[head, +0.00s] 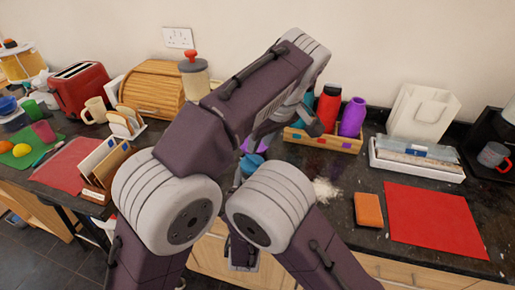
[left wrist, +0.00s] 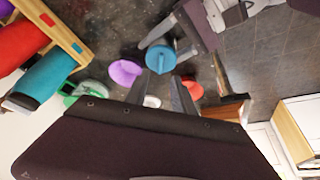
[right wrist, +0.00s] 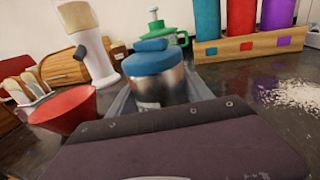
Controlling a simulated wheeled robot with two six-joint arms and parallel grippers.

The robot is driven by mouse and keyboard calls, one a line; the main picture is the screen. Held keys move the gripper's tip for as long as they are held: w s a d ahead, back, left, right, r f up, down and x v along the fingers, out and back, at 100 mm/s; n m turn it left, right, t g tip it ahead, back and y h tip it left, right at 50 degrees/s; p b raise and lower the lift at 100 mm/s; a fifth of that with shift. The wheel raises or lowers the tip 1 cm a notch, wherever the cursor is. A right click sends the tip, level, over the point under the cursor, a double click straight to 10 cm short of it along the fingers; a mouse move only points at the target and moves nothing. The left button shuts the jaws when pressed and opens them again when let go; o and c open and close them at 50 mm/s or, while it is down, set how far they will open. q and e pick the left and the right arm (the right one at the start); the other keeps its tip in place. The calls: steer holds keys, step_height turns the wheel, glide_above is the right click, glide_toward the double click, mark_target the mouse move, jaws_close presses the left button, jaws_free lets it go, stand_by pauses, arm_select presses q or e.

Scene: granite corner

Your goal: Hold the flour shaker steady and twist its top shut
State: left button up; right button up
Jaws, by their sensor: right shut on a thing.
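The flour shaker shows in the right wrist view with a metal body (right wrist: 165,88) and a blue top (right wrist: 152,58). It stands upright, and my right gripper (right wrist: 158,98) is shut around its body. In the left wrist view, the blue top (left wrist: 161,57) is seen from above, just beyond the fingertips of my left gripper (left wrist: 162,82). Those fingers are apart with nothing between them. In the head view, my left gripper (head: 262,140) is above the blue top (head: 250,164); my arm links hide much of the shaker and my right gripper there.
A red bowl-like piece (right wrist: 65,108), a white grinder-like device (right wrist: 92,50) and a green container (right wrist: 162,32) stand close by. A purple piece (left wrist: 125,72) is beside the shaker. A bottle crate (head: 335,139) stands behind; spilled flour (head: 325,190) lies to the right.

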stand_by(0.3)
steer(key=o, duration=1.6)
